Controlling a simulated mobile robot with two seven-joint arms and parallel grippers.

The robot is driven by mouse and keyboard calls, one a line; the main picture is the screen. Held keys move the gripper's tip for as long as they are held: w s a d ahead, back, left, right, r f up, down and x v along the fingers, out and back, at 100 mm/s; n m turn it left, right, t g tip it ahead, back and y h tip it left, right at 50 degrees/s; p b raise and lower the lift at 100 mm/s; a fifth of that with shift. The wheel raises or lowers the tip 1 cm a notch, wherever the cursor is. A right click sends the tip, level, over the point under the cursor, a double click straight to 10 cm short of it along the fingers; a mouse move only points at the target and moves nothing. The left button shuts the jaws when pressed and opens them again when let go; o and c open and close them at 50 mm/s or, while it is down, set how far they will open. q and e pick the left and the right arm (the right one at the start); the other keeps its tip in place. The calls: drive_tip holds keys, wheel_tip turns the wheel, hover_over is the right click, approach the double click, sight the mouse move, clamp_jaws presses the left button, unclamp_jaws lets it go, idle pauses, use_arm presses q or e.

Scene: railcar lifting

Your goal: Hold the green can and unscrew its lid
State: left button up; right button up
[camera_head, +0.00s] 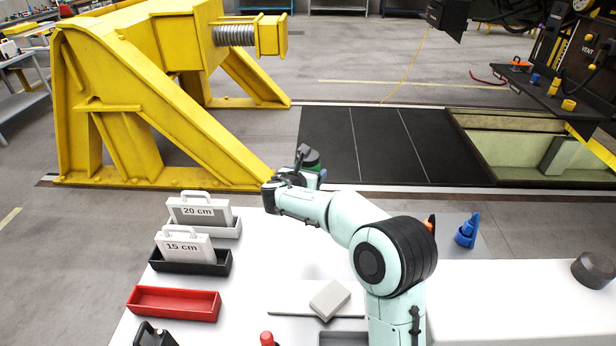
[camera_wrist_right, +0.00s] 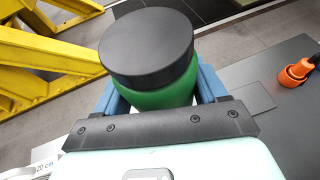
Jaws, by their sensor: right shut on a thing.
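The green can (camera_wrist_right: 165,95) has a wide black lid (camera_wrist_right: 148,46) seated on top. In the right wrist view it sits between the blue fingers of my right gripper (camera_wrist_right: 162,100), which is shut on its sides. In the head view the can (camera_head: 313,169) is mostly hidden behind my right wrist, with its dark lid (camera_head: 308,155) showing above. My right gripper (camera_head: 310,176) is beyond the table's far edge in that picture. I cannot tell how tightly the lid is screwed on. My left gripper is not in view.
The white table (camera_head: 262,262) holds gauges marked 20 cm (camera_head: 199,211) and 15 cm (camera_head: 184,246), a red tray (camera_head: 174,304) and a grey block (camera_head: 329,300). A blue item (camera_head: 467,231) and a dark round item (camera_head: 593,270) are at right. A yellow buffer stop (camera_head: 150,105) stands behind.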

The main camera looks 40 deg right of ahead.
drive_tip(key=o, duration=0.3)
drive_tip(key=c, duration=0.6)
drive_tip(key=shift+o, duration=0.2)
drive_tip(key=shift+a, duration=0.1)
